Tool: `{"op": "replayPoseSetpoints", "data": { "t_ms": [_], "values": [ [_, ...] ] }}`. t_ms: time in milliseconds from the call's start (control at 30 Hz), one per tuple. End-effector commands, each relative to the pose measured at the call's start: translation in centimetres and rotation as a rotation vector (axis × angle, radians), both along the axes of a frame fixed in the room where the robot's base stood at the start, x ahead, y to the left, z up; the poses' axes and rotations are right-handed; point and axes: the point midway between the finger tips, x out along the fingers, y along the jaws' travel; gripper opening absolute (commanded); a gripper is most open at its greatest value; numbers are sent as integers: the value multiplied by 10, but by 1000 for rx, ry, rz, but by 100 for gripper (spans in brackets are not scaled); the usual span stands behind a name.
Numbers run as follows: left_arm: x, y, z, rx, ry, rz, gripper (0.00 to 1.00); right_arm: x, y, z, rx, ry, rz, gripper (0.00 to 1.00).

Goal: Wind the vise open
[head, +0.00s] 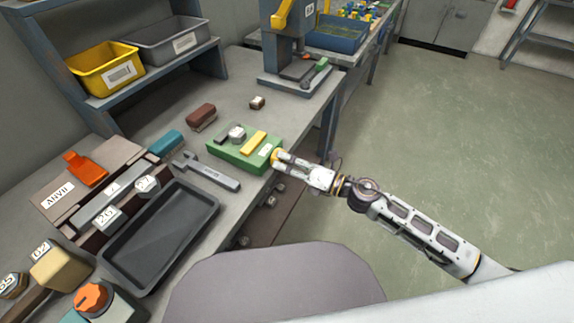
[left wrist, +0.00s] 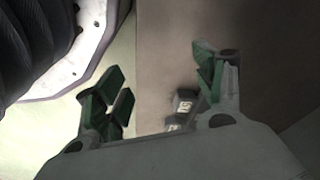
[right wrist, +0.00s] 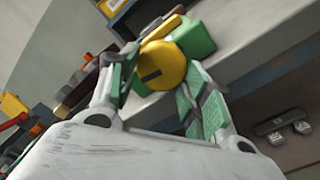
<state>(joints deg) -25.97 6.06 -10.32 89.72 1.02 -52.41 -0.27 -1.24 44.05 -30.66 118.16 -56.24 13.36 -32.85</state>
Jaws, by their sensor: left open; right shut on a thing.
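The green vise (head: 238,152) sits on the bench near its front edge, with a yellow bar and a grey piece on top. Its round yellow knob (head: 276,155) is at its right end, facing the bench edge. My right gripper (head: 282,160) is shut on this knob. In the right wrist view the slotted yellow knob (right wrist: 162,65) shows between the green finger pads, with the green vise body (right wrist: 195,40) behind it. My left gripper (left wrist: 160,95) is open with nothing between its fingers; it is outside the head view.
A wrench (head: 208,171) and a black tray (head: 160,237) lie left of the vise. A brown block (head: 201,117) and a teal block (head: 165,143) are behind. A blue press (head: 290,60) stands at the back. Small labelled blocks (left wrist: 184,102) show below my left gripper.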

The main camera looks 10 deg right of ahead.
Motion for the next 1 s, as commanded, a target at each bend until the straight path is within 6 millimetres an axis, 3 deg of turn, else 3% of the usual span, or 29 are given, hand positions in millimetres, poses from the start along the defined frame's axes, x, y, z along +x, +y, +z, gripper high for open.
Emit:
{"op": "replayPoseSetpoints", "data": {
  "t_ms": [333, 867, 900, 1000],
  "values": [
    [6, -8, 23, -8, 12, -4, 70, -1, 0, -4, -95, -125, 3, 24],
    [7, -9, 28, -10, 13, -4, 70, -1, 0, -4, -115, -149, 3, 24],
    [7, -9, 28, -10, 13, -5, 70, -1, 0, -4, -115, -149, 3, 49],
    [7, -9, 28, -10, 13, -4, 70, -1, 0, -4, -114, -149, 3, 62]
  ]
}}
